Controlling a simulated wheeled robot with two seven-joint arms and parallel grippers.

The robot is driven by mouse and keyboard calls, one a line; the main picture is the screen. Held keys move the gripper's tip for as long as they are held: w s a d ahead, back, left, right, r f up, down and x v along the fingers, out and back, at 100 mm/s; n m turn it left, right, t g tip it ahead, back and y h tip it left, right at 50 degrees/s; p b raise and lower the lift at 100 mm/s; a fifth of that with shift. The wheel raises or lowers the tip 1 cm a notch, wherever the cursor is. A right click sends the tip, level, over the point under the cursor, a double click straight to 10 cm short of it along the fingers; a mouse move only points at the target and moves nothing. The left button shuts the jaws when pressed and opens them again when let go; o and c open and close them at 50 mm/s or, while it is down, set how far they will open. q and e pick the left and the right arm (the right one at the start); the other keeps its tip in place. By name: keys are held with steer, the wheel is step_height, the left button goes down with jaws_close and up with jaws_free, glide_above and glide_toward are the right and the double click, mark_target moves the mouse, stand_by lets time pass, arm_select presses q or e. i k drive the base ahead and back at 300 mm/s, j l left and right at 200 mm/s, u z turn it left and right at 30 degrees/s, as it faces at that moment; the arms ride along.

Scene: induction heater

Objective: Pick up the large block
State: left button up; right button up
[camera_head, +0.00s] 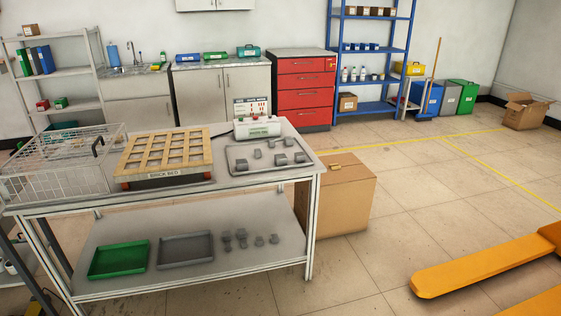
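Several small grey metal blocks stand apart on a grey tray (238,148) at the right end of the worktable top. One of the bigger-looking blocks (281,159) is near the tray's middle, with another block (300,157) to its right and one (241,165) to its left. At this distance I cannot tell for sure which is the large block. More small grey pieces (242,238) stand on the table's lower shelf. Neither of my grippers shows in this view.
A wooden grid on a brick bed (165,153) and a wire cage (55,175) fill the table's left and middle. A heater unit (257,127) stands behind the tray. A cardboard box (345,195) is right of the table. Yellow forks (480,264) lie at the lower right.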

mark_target(279, 159)
steer(key=i+l, duration=0.2)
steer(key=i, duration=0.3)
steer(key=i+l, duration=0.15)
steer(key=i, duration=0.3)
steer(key=i+l, duration=0.2)
steer(key=i, duration=0.3)
steer(key=i+l, duration=0.2)
steer(key=i, duration=0.25)
